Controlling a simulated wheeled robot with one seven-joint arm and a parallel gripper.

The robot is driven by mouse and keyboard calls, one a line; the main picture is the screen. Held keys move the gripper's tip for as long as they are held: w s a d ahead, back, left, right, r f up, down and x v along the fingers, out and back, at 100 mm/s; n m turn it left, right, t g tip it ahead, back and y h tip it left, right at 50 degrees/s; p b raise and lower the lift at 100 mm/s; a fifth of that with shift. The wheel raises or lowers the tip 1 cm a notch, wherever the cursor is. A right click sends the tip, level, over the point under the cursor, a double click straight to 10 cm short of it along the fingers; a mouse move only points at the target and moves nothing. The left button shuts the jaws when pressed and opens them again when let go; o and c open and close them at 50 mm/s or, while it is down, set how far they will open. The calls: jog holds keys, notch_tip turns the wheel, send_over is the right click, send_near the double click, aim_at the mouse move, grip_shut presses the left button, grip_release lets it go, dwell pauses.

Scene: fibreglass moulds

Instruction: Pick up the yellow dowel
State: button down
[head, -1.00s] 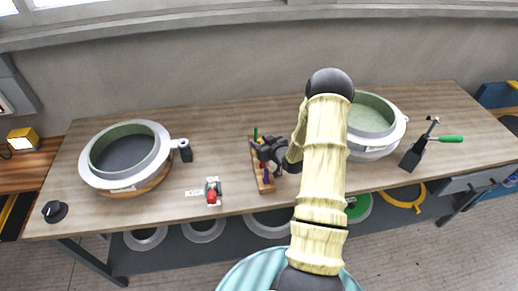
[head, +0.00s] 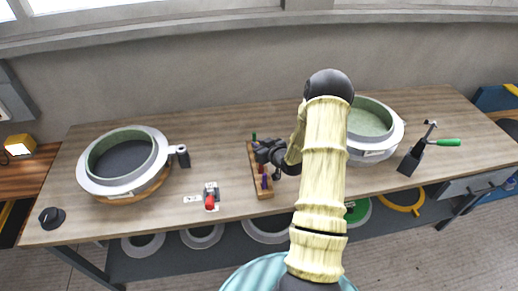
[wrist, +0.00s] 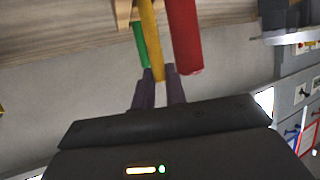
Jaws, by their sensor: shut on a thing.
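The yellow dowel (wrist: 152,38) runs down the middle of the wrist view, its end between the two purple fingers of my gripper (wrist: 159,76). My gripper is shut on it. A green dowel (wrist: 140,45) is just left of it and a thicker red dowel (wrist: 183,38) just right. In the head view my gripper (head: 262,154) is at the narrow wooden rack (head: 265,193), beside the green dowel (head: 254,137). The yellow dowel cannot be made out there, and my gripper hides part of the rack.
A round mould (head: 108,183) stands on the left of the bench (head: 215,130); another mould (head: 372,150) is at right, partly behind my arm. A green-handled tool (head: 447,142) stands far right.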

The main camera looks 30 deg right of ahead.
notch_tip(320, 180, up, 9)
jog(key=b, duration=0.1)
jog(key=shift+f, duration=0.2)
jog(key=shift+r, duration=0.1)
dwell(0.4)
